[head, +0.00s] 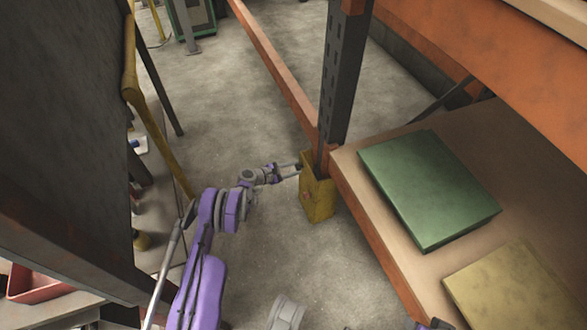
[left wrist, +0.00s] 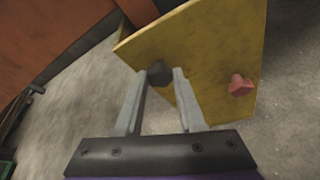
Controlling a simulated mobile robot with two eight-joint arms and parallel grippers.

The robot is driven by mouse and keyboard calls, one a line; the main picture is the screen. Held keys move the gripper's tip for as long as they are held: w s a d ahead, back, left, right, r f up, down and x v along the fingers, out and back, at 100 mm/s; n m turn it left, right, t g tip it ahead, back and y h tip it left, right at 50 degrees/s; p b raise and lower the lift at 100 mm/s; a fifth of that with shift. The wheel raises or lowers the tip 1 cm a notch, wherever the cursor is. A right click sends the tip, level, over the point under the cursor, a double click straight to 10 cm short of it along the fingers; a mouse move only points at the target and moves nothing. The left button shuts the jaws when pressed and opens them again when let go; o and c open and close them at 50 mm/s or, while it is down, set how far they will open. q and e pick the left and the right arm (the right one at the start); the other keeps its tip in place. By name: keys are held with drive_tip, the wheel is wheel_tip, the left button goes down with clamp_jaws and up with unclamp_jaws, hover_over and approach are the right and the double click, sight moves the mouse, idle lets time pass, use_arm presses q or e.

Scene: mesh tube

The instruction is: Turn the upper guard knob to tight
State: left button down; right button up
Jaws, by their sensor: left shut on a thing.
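The yellow guard (head: 318,200) stands on the floor around the foot of the dark rack upright. It also fills the upper middle of the left wrist view (left wrist: 205,45). My left gripper (head: 297,167) reaches its upper part from the left. In the left wrist view, the left gripper (left wrist: 161,76) is shut on a dark knob (left wrist: 160,70), the upper guard knob, with a finger on each side. A red knob (left wrist: 241,86) sits lower on the same guard face, apart from the fingers.
An orange rack shelf (head: 378,240) with a green box (head: 428,188) and a tan box (head: 510,290) stands right of the guard. A dark panel (head: 60,120) with a yellow rail stands on the left. Concrete floor between is clear.

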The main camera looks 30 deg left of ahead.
use_arm(q)
drive_tip(key=shift+m+t, duration=0.3)
drive_tip(key=shift+m, duration=0.4)
drive_tip(key=c, duration=0.5)
unclamp_jaws()
drive_tip(key=p+v, duration=0.2)
drive_tip(key=v, duration=0.9)
drive_tip(key=shift+d+p, duration=0.25)
drive_tip(key=shift+p, duration=0.05)
